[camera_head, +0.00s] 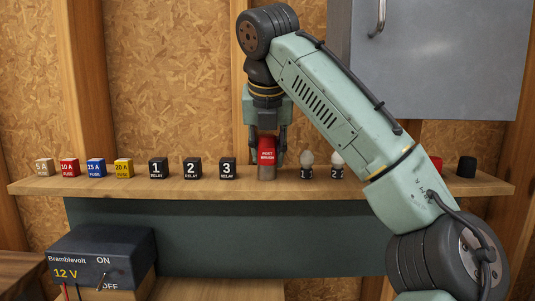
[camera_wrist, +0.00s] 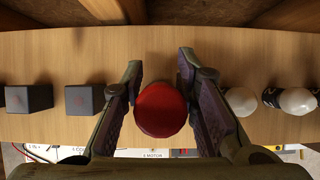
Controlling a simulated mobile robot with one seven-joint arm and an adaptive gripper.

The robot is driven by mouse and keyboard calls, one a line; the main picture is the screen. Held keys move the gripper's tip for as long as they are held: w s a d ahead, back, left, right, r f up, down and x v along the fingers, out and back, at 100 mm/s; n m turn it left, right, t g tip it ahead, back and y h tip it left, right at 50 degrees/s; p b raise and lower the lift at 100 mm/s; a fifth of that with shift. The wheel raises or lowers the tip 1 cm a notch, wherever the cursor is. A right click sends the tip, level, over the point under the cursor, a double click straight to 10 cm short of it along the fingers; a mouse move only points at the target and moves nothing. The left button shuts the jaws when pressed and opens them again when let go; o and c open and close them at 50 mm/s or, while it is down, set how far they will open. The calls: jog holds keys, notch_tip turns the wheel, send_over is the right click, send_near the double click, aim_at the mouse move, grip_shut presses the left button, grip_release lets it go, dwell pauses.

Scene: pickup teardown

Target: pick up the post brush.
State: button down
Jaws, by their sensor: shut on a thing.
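The post brush (camera_head: 267,157) is a red, upright piece with white lettering and a grey lower end, at the shelf's middle. My gripper (camera_head: 267,148) points straight down over it, with one finger on each side, shut on its red upper part. In the wrist view the brush's round red top (camera_wrist: 161,110) lies between the two fingers of my gripper (camera_wrist: 160,72). The brush's lower end is at the shelf surface; I cannot tell whether it touches.
The brush is on a wooden shelf (camera_head: 60,187). Relay 3 (camera_head: 228,168) is close on the left, with more relays and fuses beyond. A white bulb (camera_head: 307,158) is close on the right, then another (camera_head: 337,158). A grey cabinet (camera_head: 440,60) hangs at upper right. A 12 V box (camera_head: 100,257) sits below left.

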jog(key=shift+r, duration=0.1)
jog(key=shift+r, duration=0.6)
notch_tip(320, 180, up, 2)
jog(key=shift+r, duration=0.2)
jog(key=s+r+p, duration=0.1)
jog(key=s, duration=1.5)
jog(key=shift+d+r, duration=0.1)
jog(key=c, duration=1.8)
grip_release()
grip_shut()
